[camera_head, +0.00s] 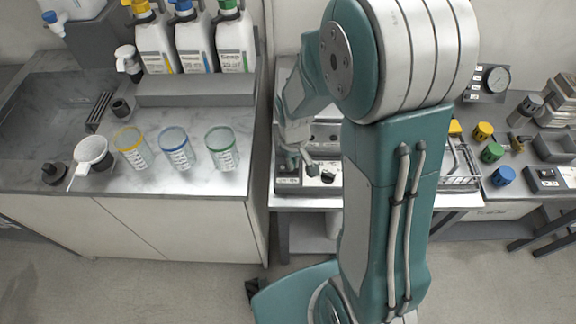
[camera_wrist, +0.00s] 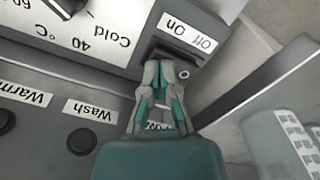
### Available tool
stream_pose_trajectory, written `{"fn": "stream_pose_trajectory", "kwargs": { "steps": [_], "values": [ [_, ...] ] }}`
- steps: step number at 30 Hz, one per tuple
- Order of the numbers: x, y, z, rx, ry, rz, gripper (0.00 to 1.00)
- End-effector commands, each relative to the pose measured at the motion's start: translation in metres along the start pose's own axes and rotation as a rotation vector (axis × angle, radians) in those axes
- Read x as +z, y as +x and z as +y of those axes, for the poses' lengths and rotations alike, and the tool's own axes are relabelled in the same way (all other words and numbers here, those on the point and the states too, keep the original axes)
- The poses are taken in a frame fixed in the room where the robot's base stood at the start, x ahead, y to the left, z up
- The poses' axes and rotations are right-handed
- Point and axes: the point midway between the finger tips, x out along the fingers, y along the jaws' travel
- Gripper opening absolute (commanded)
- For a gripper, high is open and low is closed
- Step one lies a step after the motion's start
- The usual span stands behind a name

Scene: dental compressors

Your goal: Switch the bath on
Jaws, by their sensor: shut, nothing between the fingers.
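The bath's front panel (camera_wrist: 110,50) fills the upper left of the wrist view, shown upside down, with a temperature dial (camera_wrist: 68,5) marked Cold and 40 °C. A dark rocker switch (camera_wrist: 183,52) sits beside a label (camera_wrist: 187,32) reading Off On. My gripper (camera_wrist: 166,72) is shut and empty, its fingertips at the switch and covering part of it. I cannot tell whether they touch it or which way the rocker is tipped. In the head view the bath (camera_head: 288,188) stands on a bench, largely hidden behind my arm, with my gripper (camera_head: 292,163) at its front left.
Dark round buttons (camera_wrist: 82,141) labelled Wash and Warm lie near the gripper. To the right are coloured caps (camera_head: 492,152) and a wire rack (camera_head: 460,165).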

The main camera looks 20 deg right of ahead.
Motion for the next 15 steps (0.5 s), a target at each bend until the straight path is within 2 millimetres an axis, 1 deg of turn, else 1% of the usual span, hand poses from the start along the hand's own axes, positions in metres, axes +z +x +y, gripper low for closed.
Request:
{"fn": "stream_pose_trajectory", "kwargs": {
  "steps": [6, 15],
  "values": [
    [0.0, 0.0, 0.0, 0.0, 0.0, 0.001, 0.0],
    [-0.001, -0.02, 0.0, 0.001, 0.0, 0.003, 0.0]
  ]
}}
